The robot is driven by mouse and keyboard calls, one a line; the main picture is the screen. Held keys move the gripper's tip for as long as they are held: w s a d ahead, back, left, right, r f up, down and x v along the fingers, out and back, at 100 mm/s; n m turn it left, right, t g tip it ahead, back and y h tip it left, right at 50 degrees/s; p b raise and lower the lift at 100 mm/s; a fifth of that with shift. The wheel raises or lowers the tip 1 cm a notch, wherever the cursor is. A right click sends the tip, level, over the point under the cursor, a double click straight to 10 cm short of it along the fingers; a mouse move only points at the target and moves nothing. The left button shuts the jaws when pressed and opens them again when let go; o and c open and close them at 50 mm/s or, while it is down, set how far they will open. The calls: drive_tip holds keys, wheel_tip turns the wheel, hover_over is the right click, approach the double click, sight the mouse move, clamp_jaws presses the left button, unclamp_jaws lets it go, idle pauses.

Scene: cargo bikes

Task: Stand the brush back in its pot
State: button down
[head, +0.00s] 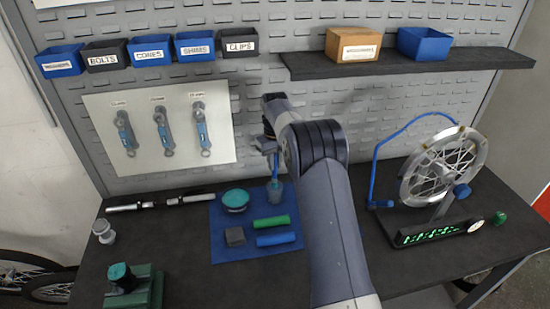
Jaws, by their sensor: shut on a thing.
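My gripper (266,148) is above the back of the blue mat (222,240), jaws closed on a slim blue brush (276,165). The brush hangs roughly upright below the jaws. A small grey-blue pot (275,192) stands on the mat directly beneath it. The brush's lower end meets the pot's mouth in this view; I cannot tell whether it is inside or just above or behind the rim. My arm covers the area right of the pot.
On the mat lie a green-lidded round tin (235,199), a dark block (235,236), a green roll (271,222) and a blue roll (276,239). A wheel stand (440,215) is at right. A shelf (400,65) overhangs behind. The bench's front middle is clear.

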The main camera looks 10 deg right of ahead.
drive_tip(key=shift+f+b, duration=0.7)
drive_tip(key=shift+f, duration=1.15)
drive_tip(key=c, duration=1.3)
unclamp_jaws()
drive_tip(key=shift+o, duration=0.2)
wheel_tip(320, 180, up, 11)
drive_tip(key=shift+f+b, duration=0.1)
drive_tip(key=shift+b, duration=0.65)
